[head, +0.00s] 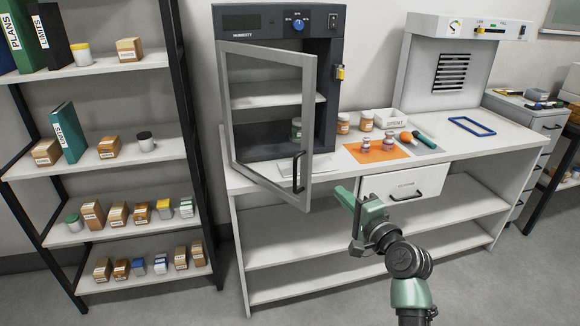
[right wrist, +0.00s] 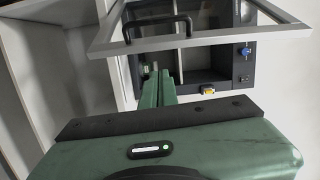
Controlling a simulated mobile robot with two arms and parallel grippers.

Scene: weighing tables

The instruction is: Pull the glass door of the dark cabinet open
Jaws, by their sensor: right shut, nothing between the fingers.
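The dark cabinet (head: 328,100) stands on the white table against the wall. Its glass door (head: 308,120) has a grey frame and stands open, swung out toward me past the table's front edge. The door's black handle (head: 298,172) is on the right-hand side of the frame. My right gripper (head: 346,196) is shut and empty, to the right of the handle and apart from it. In the right wrist view, the shut fingers (right wrist: 158,86) point toward the cabinet, with the handle (right wrist: 157,26) beyond them. A jar (head: 296,128) stands inside the cabinet. My left gripper is not in view.
On the table (head: 470,138) are an orange mat (head: 377,153) with small bottles, brown jars (head: 343,122), a white tray (head: 395,119) and a blue frame (head: 472,126). A drawer (head: 405,184) sits below. A shelf rack (head: 100,150) with boxes stands left.

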